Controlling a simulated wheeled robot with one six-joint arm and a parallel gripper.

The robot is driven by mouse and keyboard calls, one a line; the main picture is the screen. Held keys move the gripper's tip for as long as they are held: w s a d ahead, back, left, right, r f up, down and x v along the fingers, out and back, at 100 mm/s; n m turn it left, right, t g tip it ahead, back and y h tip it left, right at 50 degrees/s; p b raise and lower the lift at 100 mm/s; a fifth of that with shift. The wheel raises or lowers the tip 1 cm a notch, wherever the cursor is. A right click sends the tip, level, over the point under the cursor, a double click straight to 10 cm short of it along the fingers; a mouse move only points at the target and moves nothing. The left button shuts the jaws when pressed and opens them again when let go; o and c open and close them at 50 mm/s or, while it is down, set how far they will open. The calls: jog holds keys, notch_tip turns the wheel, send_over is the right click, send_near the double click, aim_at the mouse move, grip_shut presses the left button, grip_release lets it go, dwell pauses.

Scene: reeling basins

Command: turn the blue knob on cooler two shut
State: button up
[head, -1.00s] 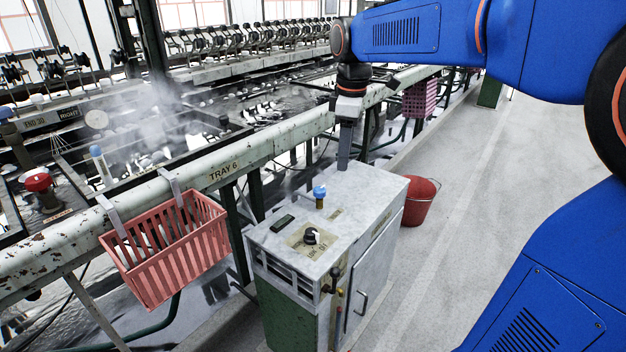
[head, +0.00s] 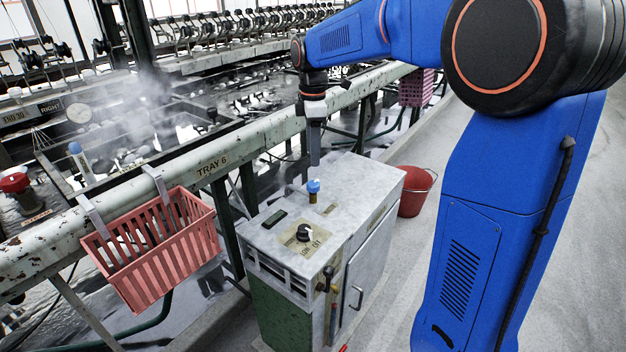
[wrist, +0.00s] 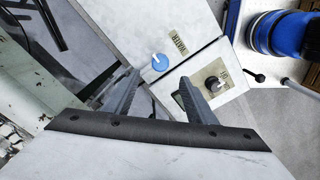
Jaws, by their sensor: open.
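The cooler (head: 352,212) is a pale grey box cabinet with a green lower part, standing beside the rail. On its top is a small blue knob (head: 313,186) on a brass stem; it also shows in the wrist view (wrist: 160,62) beside a "WATER" label. A black dial (head: 304,233) with a white pointer sits nearer on a tan plate, also in the wrist view (wrist: 212,84). My gripper (head: 315,160) points down just above the blue knob. In the wrist view its two fingers (wrist: 160,90) are apart with nothing between them, and the knob lies beyond them. I cannot read a cooler number.
A pink basket (head: 155,250) hangs on the rail (head: 110,205) marked "TRAY 6". A red bucket (head: 413,195) stands behind the cooler. Steaming basins and reels lie beyond the rail.

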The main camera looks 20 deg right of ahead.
aim_at(313, 183)
notch_tip(313, 183, down, 10)
jog(key=shift+f, duration=0.2)
dwell(0.3)
jog(key=c, duration=1)
